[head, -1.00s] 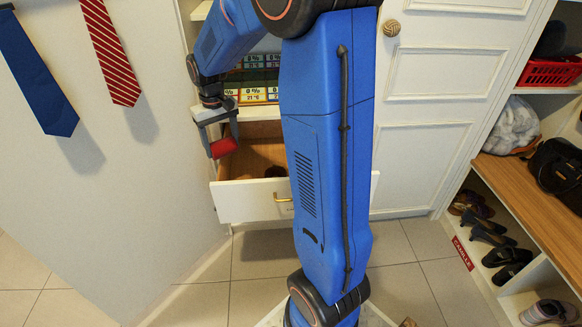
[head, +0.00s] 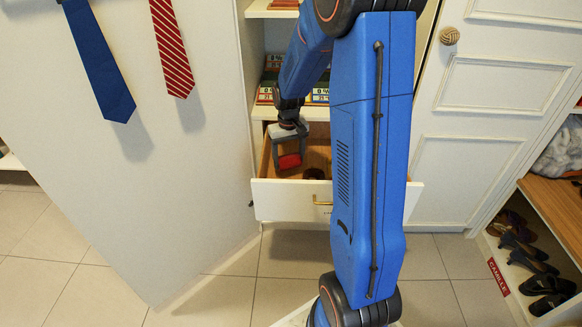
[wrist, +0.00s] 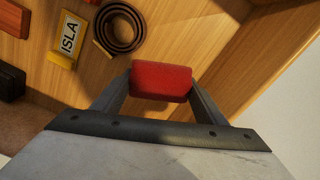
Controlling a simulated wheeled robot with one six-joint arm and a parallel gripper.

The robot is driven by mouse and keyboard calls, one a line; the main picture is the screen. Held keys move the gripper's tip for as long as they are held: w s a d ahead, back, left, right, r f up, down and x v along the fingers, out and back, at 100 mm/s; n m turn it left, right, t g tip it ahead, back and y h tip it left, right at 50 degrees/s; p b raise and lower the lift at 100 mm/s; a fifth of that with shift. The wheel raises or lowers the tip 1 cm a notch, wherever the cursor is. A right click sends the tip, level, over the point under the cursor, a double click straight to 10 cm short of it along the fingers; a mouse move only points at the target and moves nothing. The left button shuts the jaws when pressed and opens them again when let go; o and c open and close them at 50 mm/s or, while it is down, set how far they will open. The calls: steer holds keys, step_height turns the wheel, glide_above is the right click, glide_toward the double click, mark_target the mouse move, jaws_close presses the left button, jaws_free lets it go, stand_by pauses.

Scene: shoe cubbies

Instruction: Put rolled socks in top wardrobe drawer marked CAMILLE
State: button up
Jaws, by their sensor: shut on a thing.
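The red rolled socks (head: 289,162) are between the fingers of my gripper (head: 288,158), which is shut on them. In the head view they are over the left part of the open white drawer (head: 285,200), behind its front panel. The wrist view shows the socks (wrist: 160,81) gripped at both ends, above the drawer's wooden inside (wrist: 205,35). Their height above the drawer floor is hard to tell. The drawer front has a brass handle; I cannot read a CAMILLE mark on it. My arm hides its right part.
In the drawer lie a dark coiled belt (wrist: 120,46), a yellow ISLA tag (wrist: 68,38) and a reddish-brown item (wrist: 12,20). Shelves with colourful boxes (head: 268,80) stand above. A red CAMILLE label (head: 498,277) is on the shoe rack at right. Ties hang on the left wall.

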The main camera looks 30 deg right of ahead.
mark_target(289, 166)
steer(key=shift+f, duration=1.85)
steer(key=o, duration=1.1)
steer(key=shift+f, duration=0.1)
steer(key=shift+c, duration=0.2)
